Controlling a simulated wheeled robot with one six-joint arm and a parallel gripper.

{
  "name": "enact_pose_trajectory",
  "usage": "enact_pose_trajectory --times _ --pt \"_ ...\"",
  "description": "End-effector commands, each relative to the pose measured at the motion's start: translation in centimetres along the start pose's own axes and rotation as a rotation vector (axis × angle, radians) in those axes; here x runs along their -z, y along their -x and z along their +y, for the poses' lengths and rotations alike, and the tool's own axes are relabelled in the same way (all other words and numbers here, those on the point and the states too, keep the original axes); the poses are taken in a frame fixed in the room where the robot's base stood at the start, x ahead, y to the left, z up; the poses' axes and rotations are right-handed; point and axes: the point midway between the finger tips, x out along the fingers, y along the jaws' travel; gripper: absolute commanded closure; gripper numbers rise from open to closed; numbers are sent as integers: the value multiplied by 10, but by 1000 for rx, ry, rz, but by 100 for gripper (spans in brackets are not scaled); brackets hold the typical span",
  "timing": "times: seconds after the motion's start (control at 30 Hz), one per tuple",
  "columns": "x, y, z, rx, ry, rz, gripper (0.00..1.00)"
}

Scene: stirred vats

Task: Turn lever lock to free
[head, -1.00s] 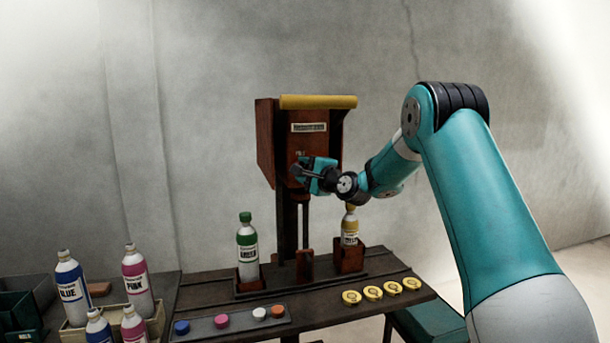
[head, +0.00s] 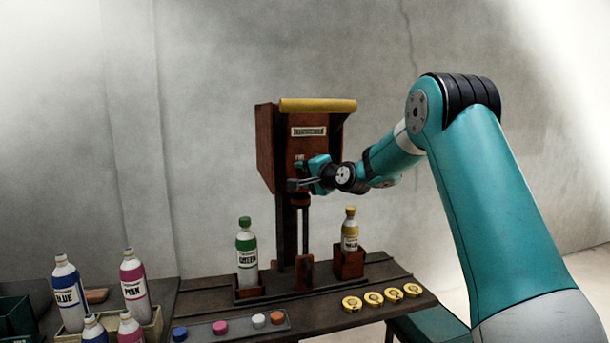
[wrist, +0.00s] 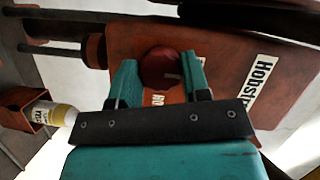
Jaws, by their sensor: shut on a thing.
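The lever lock shows as a round red knob (wrist: 162,68) on the front of the rust-red machine box (wrist: 125,42) in the wrist view. My gripper (wrist: 160,75) has its two teal fingers on either side of the knob and is shut on it. In the head view my gripper (head: 300,180) is at the lower front of the machine box (head: 275,150), and it hides the knob there. Lettering beside the knob is partly covered by a finger, so I cannot read the lock's setting.
A green-capped bottle (head: 247,258) and a yellow-capped bottle (head: 350,232) stand in holders below the box. Yellow discs (head: 373,298) and coloured caps (head: 220,327) lie along the bench front. Blue and pink bottles (head: 134,280) stand at the left.

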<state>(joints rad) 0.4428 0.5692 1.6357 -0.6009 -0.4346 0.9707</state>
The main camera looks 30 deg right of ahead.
Motion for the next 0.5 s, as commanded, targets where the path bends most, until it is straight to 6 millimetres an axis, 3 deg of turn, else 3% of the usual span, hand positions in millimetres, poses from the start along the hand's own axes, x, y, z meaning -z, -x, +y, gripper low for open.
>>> enact_pose_trajectory --times 0.27,0.3,0.37,0.5 --pt "-1 0 1 -3 1 -1 80" --pt "-1 0 1 -3 1 -1 48" --pt "0 0 1 -2 1 -1 34" --pt "0 0 1 -2 1 -1 31"
